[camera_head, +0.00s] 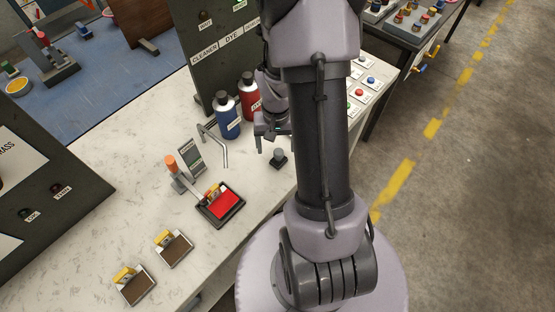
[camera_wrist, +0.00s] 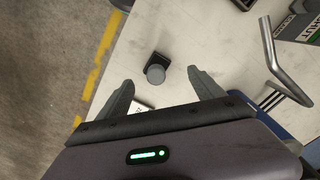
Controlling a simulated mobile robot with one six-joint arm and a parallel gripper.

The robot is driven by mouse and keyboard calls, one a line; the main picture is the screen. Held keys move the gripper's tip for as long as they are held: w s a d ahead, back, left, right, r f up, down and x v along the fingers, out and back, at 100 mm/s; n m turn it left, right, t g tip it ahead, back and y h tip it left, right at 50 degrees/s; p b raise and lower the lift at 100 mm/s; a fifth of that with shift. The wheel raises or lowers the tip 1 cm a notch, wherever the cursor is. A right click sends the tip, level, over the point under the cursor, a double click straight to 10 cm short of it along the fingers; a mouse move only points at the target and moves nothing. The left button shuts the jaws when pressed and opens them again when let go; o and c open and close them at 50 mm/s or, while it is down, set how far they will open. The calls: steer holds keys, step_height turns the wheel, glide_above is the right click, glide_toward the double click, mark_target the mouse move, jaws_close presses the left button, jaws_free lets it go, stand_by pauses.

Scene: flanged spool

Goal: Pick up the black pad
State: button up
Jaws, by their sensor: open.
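A small black square pad with a grey round knob on it (camera_head: 279,160) stands on the pale worktop near its right edge. In the wrist view the black pad (camera_wrist: 158,59) shows beyond my fingertips, partly covered by the grey knob (camera_wrist: 155,74). My gripper (camera_wrist: 160,78) is open, with one finger on each side of the knob in that view. Nothing is between the fingers that I can see as held. In the head view my gripper (camera_head: 272,140) hangs just behind the pad, apart from it. The exact height gap cannot be told.
A blue bottle (camera_head: 227,116) and a red bottle (camera_head: 249,97) stand behind. A red pad in a black tray (camera_head: 221,206) sits at front left.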

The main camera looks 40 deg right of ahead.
mark_target(278, 151)
steer(key=f, duration=0.2)
steer(key=f+b, duration=0.1)
steer(key=f, duration=0.1)
steer(key=f+b, duration=0.1)
steer(key=f, duration=0.1)
steer(key=shift+s+d, duration=0.2)
steer(key=shift+s, duration=0.05)
steer(key=shift+r, duration=0.1)
steer(key=c, duration=1.3)
steer(key=shift+c, duration=0.2)
steer(key=shift+r, duration=0.15)
